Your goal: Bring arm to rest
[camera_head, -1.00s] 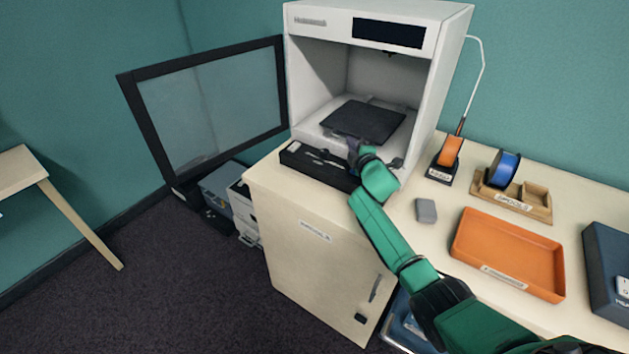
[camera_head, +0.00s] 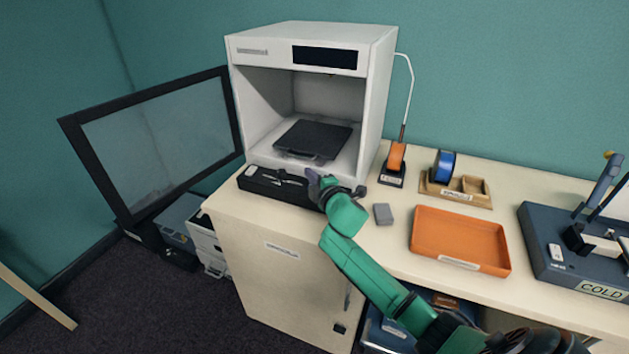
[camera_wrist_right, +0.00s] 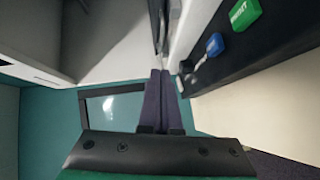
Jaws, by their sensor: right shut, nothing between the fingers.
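My right arm (camera_head: 365,270) is green and reaches up from the lower right of the head view. My right gripper (camera_head: 312,178) is at the front of the white 3D printer (camera_head: 377,100), above the black tool tray (camera_head: 260,182). In the right wrist view its two dark fingers (camera_wrist_right: 161,90) lie side by side, shut, with nothing between them. The printer's dark build plate (camera_head: 312,136) lies inside the open chamber, behind the gripper. My left gripper is not in view.
The printer's glass door (camera_head: 155,140) stands open at the left. An orange tray (camera_head: 460,232), a small grey block (camera_head: 383,214), a blue spool (camera_head: 444,166) in a wooden holder and an orange-handled tool (camera_head: 397,156) stand on the bench. A dark blue "COLD" station (camera_head: 560,270) is at the right.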

